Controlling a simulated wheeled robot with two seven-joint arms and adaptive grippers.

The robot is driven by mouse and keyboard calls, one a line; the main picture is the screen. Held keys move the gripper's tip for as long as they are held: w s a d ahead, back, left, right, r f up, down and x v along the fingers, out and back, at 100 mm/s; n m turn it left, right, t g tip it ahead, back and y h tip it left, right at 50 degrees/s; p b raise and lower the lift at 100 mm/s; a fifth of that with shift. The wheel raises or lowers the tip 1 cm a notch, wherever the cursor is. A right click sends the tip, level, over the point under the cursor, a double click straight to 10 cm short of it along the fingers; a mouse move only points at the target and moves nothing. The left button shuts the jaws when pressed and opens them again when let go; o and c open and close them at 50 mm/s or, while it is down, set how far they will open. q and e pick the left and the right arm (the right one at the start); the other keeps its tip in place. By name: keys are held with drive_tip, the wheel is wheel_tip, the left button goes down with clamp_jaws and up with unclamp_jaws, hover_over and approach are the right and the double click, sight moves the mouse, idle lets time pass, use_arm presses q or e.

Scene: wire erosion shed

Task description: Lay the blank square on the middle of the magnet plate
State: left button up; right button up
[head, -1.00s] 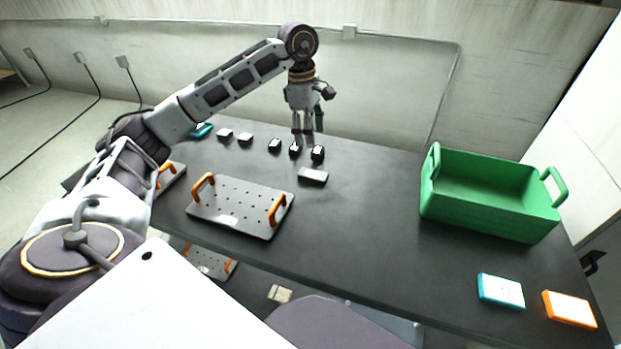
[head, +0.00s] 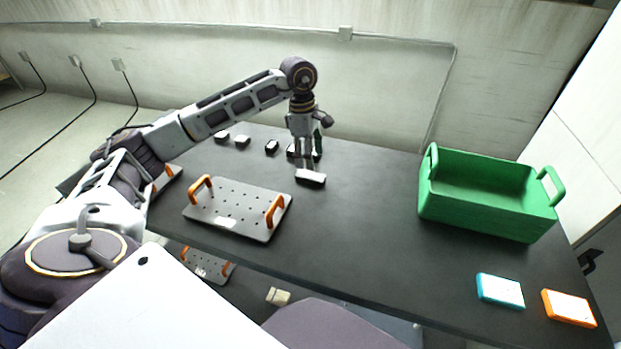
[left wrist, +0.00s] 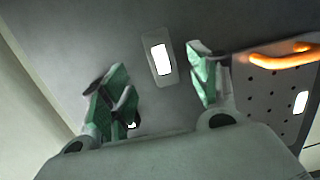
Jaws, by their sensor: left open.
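The blank (head: 311,179) is a small flat grey piece with a bright top, lying on the dark table behind and right of the magnet plate. The magnet plate (head: 235,215) is a grey plate with rows of holes and an orange handle at each end; its top is bare but for a small white label. My left gripper (head: 308,166) points down just above the blank, open and empty. In the left wrist view the blank (left wrist: 151,60) shows between the two spread green-padded fingers (left wrist: 163,75), and part of the magnet plate (left wrist: 262,88) shows at right. My right gripper is out of view.
Several small dark blocks (head: 271,146) stand in a row behind the blank. A green crate (head: 485,215) stands at right, with a blue box (head: 499,290) and an orange box (head: 569,307) in front. Another orange-handled plate (head: 208,262) lies below the table. The table's middle is clear.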

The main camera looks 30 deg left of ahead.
sight(310, 175)
use_arm(q)
drive_tip(key=shift+d+f, duration=0.1)
drive_tip(key=shift+f, duration=0.7)
drive_tip(key=shift+f, duration=2.6)
clamp_jaws()
